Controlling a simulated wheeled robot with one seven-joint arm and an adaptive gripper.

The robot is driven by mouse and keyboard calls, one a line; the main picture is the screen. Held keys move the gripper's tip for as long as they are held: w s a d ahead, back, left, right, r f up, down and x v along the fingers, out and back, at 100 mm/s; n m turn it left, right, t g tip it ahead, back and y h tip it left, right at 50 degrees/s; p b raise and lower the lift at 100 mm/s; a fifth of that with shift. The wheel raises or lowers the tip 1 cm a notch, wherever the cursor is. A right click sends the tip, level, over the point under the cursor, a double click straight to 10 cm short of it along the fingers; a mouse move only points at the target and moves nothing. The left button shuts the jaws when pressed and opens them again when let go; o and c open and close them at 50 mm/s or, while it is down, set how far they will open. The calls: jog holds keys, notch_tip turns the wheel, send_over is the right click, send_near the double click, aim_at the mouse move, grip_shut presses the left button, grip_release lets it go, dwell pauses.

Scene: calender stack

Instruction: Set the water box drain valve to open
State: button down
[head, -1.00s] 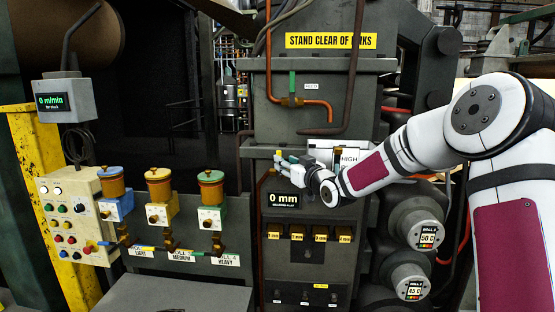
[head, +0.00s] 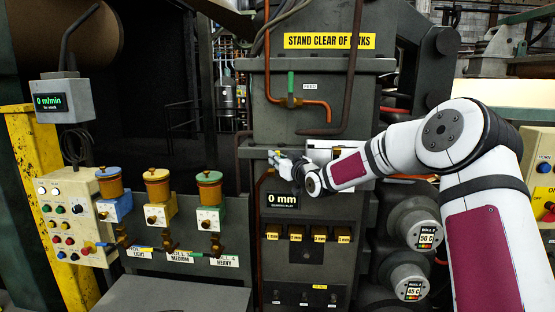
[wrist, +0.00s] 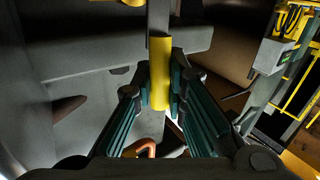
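In the wrist view a yellow-sleeved handle (wrist: 159,75) on a flat grey lever runs between the fingers of my gripper (wrist: 160,85). I take it to be the water box drain valve's handle, though no label on it is readable. The finger pads press close on both sides of the sleeve, with no clear gap. In the head view my gripper (head: 279,156) is at the left end of the ledge above the 0 mm display, and the hand hides most of the handle. The valve body and its open or shut marking are not visible.
A pipe with a green-handled feed valve (head: 291,84) is above my gripper. The 0 mm display (head: 283,200) is just below it. Roll ends (head: 416,226) stand to the lower right. Three dosing pots (head: 157,184) and a button panel (head: 72,218) are at the left.

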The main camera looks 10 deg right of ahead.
jog(key=shift+a, duration=0.1)
jog(key=w+a+f+n+g+h+b, duration=0.2)
jog(key=a+f+n+g+h+b, duration=0.4)
jog(key=n+b, duration=0.5)
jog(key=shift+w+a+f+g+h+b, duration=0.15)
jog(key=shift+a+f+g+h+b, duration=0.4)
jog(key=shift+h+b, duration=0.95)
jog(key=shift+d+f+b, duration=0.15)
jog(key=shift+d+b, duration=0.05)
jog(key=shift+b, duration=0.1)
jog(key=c, duration=1.6)
grip_release()
